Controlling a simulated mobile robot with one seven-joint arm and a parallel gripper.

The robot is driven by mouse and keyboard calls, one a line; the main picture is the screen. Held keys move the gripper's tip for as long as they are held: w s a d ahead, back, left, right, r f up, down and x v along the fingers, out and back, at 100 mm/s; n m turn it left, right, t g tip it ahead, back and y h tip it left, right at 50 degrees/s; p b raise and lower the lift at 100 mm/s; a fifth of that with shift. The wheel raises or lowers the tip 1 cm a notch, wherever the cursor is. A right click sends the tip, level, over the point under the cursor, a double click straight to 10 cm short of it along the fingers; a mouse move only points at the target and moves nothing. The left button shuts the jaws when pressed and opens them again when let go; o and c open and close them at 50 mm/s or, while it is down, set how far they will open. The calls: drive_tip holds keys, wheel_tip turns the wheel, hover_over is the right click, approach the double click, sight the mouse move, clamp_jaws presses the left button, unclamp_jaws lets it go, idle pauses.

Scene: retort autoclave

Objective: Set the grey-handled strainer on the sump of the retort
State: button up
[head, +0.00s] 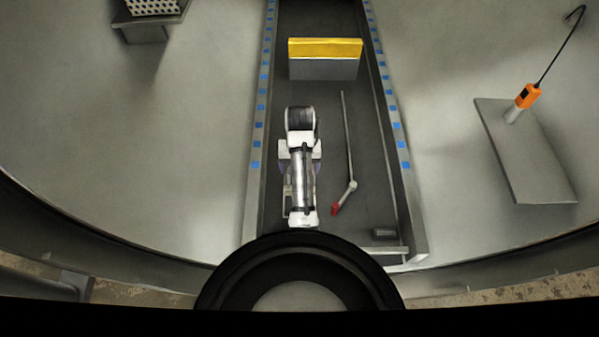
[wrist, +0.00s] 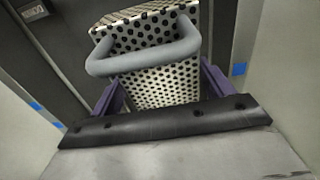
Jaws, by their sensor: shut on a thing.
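In the wrist view, the strainer (wrist: 165,85) is a pale box full of dark round holes, with a thick grey loop handle (wrist: 140,58) across it. The purple fingers of my gripper (wrist: 161,92) are on either side of the strainer and shut on it. In the head view my white arm reaches down over the dark channel floor (head: 270,205) of the retort; it hides the held strainer and most of my gripper. I cannot tell which part of the floor is the sump.
Two rails with blue squares (head: 257,141) flank the channel. A yellow-topped grey block (head: 325,60) stands farther along it. A red-tipped rod (head: 348,145) and a small dark box (head: 385,233) lie right of my arm. An orange-handled hook (head: 528,96) rests on the right plate (head: 525,155). Another perforated piece (head: 152,6) is top left.

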drive_tip(key=shift+r, duration=0.65)
wheel_tip(320, 180, up, 4)
drive_tip(key=p, duration=0.5)
drive_tip(key=shift+f, duration=0.25)
wheel_tip(320, 180, down, 12)
drive_tip(key=s+b, duration=0.1)
drive_tip(key=b, duration=0.2)
drive_tip(key=shift+s+f, duration=0.15)
drive_tip(key=shift+s, duration=0.25)
